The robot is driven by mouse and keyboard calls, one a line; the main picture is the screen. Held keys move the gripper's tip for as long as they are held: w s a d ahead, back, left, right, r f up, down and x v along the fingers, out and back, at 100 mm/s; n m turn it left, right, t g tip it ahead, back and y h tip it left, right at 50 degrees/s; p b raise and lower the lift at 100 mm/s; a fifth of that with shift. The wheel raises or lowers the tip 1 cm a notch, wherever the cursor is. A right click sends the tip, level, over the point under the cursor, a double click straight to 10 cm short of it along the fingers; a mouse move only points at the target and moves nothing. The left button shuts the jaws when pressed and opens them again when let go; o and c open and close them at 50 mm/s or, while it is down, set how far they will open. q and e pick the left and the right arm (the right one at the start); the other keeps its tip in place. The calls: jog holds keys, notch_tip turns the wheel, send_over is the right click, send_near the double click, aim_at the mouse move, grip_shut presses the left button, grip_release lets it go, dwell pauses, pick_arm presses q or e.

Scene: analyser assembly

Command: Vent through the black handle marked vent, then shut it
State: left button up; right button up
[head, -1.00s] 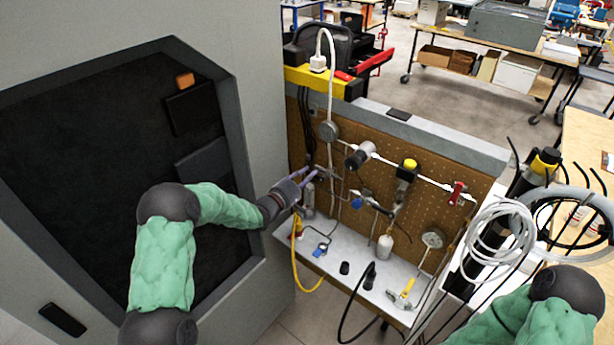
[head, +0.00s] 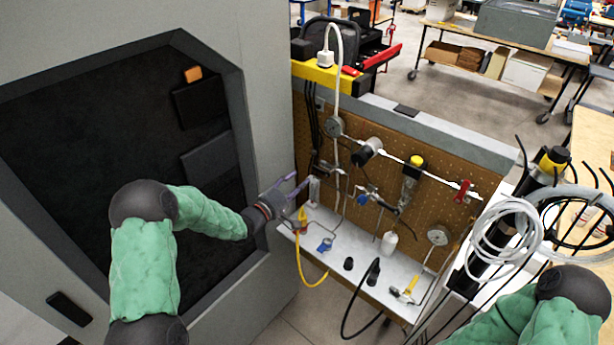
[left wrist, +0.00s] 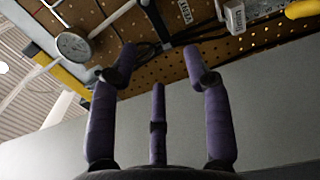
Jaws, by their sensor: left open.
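My left gripper (head: 299,185) has its purple fingers spread and empty, just left of the pegboard's left-hand fittings. In the left wrist view the open fingers (left wrist: 155,80) point up toward the pegboard, with nothing between them. Beyond them is a dark bar-like part (left wrist: 157,25), perhaps the black vent handle, beside a small white lettered tag (left wrist: 185,11) that I cannot read surely. In the head view the handle is too small to pick out among the dark fittings (head: 320,168). My right gripper is outside the picture; only its green arm shows at the lower right.
A yellow hose (head: 303,270) hangs off the grey shelf (head: 338,236). A large grey cabinet (head: 268,90) stands close on the left.

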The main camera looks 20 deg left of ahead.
pick_arm(q)
jog(key=shift+v, duration=2.2)
jog(key=shift+f, duration=0.1)
jog(key=s+d+f+m+g+y, duration=0.1)
jog(key=s+d+f+g, duration=0.15)
jog(key=f, duration=0.45)
jog(key=s+d+f+m+g+y, duration=0.1)
jog(key=s+d+f+m+g, duration=0.1)
jog(key=d+f, duration=0.3)
jog(key=s+d+f+m+g, duration=0.1)
jog(key=s+d+f+g, duration=0.15)
jog(key=f, duration=0.55)
jog(key=s+d+f+m+g, duration=0.2)
jog(key=s+d+f+g, duration=0.1)
jog(key=s, duration=0.5)
jog(key=s+d+f+m+g, duration=0.3)
jog(key=s+f, duration=0.2)
jog(key=s, duration=0.3)
jog(key=s+d+f+m+g, duration=0.2)
jog(key=s+d+f+g, duration=0.1)
jog(key=s, duration=0.5)
jog(key=shift+d+f+m+g, duration=0.15)
jog(key=shift+f+m+g, duration=0.15)
jog(key=shift+f+m, duration=0.15)
jog(key=shift+s, duration=0.1)
